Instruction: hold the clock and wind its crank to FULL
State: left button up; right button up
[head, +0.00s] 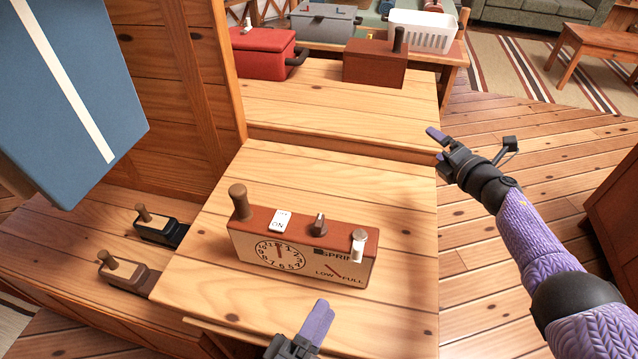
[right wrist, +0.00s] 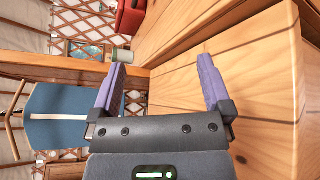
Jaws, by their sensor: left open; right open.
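The clock (head: 300,262) is a red-brown-topped wooden box on the light wooden table, with a dial at its left front. A brown knobbed post (head: 239,203) stands at its left end, and a white ON switch (head: 281,221) and a dark knob (head: 320,223) sit on top. What looks like the crank (head: 358,243), grey with a white grip, is at the right end. Below is a LOW–FULL gauge (head: 333,269) with a small red needle, its exact reading unclear. My left gripper (head: 307,330) is open in front of the clock, partly cut off. My right gripper (head: 445,150) is open and empty, right of the table.
Two small handled blocks, one black (head: 160,230) and one brown (head: 125,275), lie on a lower surface at left. Behind are a red box (head: 262,55), a brown box (head: 375,66) and a white basket (head: 422,32). A blue panel (head: 65,90) fills the upper left.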

jog(key=w+a+r+n+g+y, duration=0.1)
jog(key=w+a+r+n+y, duration=0.15)
jog(key=r+n, duration=0.35)
jog(key=w+a+r+n+y, duration=0.1)
jog(key=a+r+n+y, duration=0.2)
jog(key=r, duration=0.5)
jog(key=s+a+r+n+g, duration=0.1)
jog(key=a+r+n+g, duration=0.25)
jog(key=a+n, duration=0.3)
jog(key=n+g+h, duration=0.8)
jog(key=g+h, duration=0.1)
jog(key=g, duration=0.2)
send_over(316, 228)
jog(key=w, duration=0.2)
notch_tip(316, 228, down, 11)
jog(key=shift+s+r, duration=0.1)
jog(key=shift+s, duration=0.05)
notch_tip(316, 228, down, 9)
jog(key=shift+s+f, duration=0.1)
jog(key=shift+f, duration=0.35)
